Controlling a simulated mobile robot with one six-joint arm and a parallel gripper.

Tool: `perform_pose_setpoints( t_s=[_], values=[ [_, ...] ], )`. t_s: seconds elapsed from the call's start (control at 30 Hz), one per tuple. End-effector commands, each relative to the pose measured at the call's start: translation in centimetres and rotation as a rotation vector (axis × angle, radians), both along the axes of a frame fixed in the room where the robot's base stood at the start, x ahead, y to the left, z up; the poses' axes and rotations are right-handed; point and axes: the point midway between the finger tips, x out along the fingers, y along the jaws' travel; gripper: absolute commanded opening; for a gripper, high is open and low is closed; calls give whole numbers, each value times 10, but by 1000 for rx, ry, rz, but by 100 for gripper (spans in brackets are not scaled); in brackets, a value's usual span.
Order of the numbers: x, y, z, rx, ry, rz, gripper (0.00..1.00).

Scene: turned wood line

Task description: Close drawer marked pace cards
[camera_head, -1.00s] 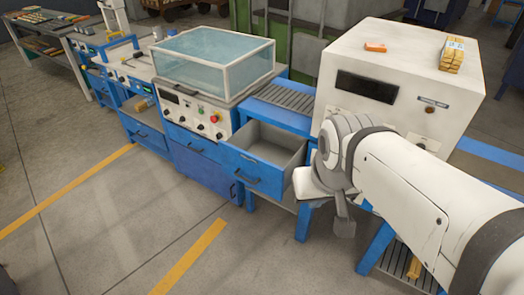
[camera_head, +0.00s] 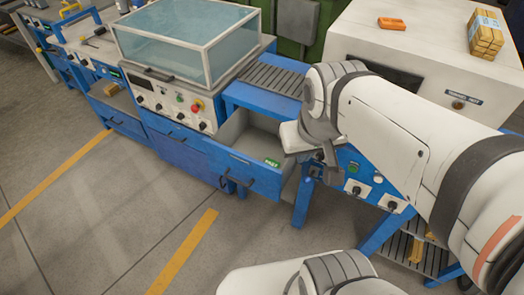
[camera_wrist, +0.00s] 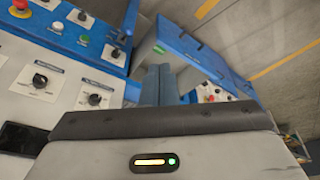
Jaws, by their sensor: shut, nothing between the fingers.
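One drawer (camera_head: 243,178) with a blue front, a dark handle and a grey inside stands pulled out under the control panel with the glass tank. I cannot read a marking on its front. A small green item (camera_head: 271,162) lies inside, near its right side. My gripper (camera_wrist: 158,84) is shut and empty. In the wrist view its fingers point toward a blue panel (camera_wrist: 198,55), seemingly the drawer; I cannot tell whether they touch it. In the head view my arm's end is just right of the open drawer and hides its fingertips.
A glass tank (camera_head: 186,42) sits on the bench above the drawers. A slatted roller section (camera_head: 268,76) links it to a white machine (camera_head: 430,60) carrying an orange block (camera_head: 391,23) and a bundle of wooden pieces (camera_head: 486,34). Floor in front of the drawers is clear.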

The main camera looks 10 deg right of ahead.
Motion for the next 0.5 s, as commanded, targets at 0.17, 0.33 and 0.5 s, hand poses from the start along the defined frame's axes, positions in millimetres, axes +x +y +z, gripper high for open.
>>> perform_pose_setpoints(
  t_s=[0.17,0.33,0.5],
  values=[
    [18,2,-54,-108,33,292,0],
    [48,15,-125,-278,85,819,0],
    [78,32,-197,-437,142,1378,0]
  ],
)
